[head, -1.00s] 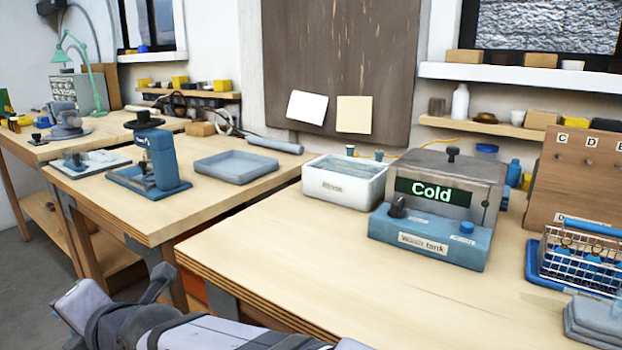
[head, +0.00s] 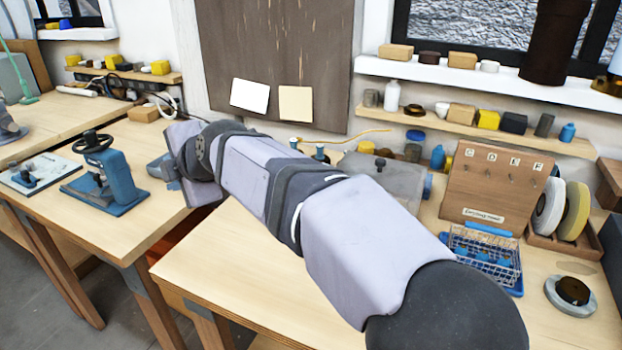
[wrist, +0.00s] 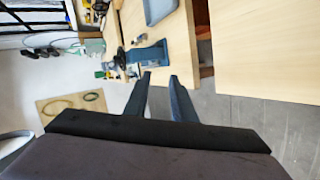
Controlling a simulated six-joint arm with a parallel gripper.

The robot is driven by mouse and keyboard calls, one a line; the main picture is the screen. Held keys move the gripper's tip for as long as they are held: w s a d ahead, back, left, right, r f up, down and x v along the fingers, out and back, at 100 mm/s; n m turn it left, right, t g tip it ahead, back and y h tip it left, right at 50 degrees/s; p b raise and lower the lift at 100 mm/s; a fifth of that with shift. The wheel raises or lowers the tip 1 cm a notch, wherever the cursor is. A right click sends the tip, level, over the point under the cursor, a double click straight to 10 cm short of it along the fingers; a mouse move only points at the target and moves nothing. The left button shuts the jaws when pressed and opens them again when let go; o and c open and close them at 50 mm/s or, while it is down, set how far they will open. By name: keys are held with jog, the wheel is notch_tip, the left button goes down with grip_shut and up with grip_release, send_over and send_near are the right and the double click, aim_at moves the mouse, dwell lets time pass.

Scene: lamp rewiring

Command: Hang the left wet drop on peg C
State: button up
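The peg board (head: 495,190) stands at the right of the head view, with letters C, D, E and F along its top. Peg C (head: 467,169) is a small peg under the letter C, and it looks bare. A wire basket (head: 507,268) on a blue tray stands in front of the board. Blue pieces (head: 462,246) show inside it, probably the drops; the wire mesh keeps me from telling them apart. My gripper (wrist: 159,76) is open and empty in the wrist view, facing the left benches, far from the basket.
Reels (head: 573,210) stand right of the board, with a round grey dish (head: 570,294) in front. A blue press (head: 120,180) stands on the left bench. The near bench's left part is clear.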

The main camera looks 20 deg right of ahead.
jog(key=s+d+f+m+g+h+p, duration=0.1)
jog(key=d+f+m+h+p, duration=0.35)
jog(key=d, duration=1.15)
jog(key=s+d+r+m+g+h+p, duration=0.15)
jog(key=d+m+p, duration=0.45)
jog(key=d+m, duration=0.7)
jog(key=s+d+f+m+p, duration=0.1)
jog(key=s+d+m+p, duration=0.1)
jog(key=d, duration=0.3)
jog(key=s+d+f+m+g+h+p, duration=0.1)
jog(key=s+d+m+p, duration=0.1)
jog(key=s+d, duration=0.3)
jog(key=s+d+f+m+g+h+p, duration=0.1)
jog(key=s+d+m+p, duration=0.1)
jog(key=s+d, duration=0.2)
jog(key=shift+s+d+p, duration=0.15)
jog(key=shift+d+p, duration=0.15)
jog(key=shift+d, duration=1)
jog(key=s+d+f+m+g+p, duration=0.1)
jog(key=s+d+f+m, duration=0.1)
jog(key=s, duration=0.3)
jog(key=s+d+f+m+g+h+p, duration=0.1)
jog(key=s+d+f+m, duration=0.1)
jog(key=s+m, duration=0.3)
jog(key=shift+s+d+f, duration=0.15)
jog(key=shift+s+d, duration=0.65)
jog(key=shift+d, duration=0.05)
jog(key=shift+f, duration=0.1)
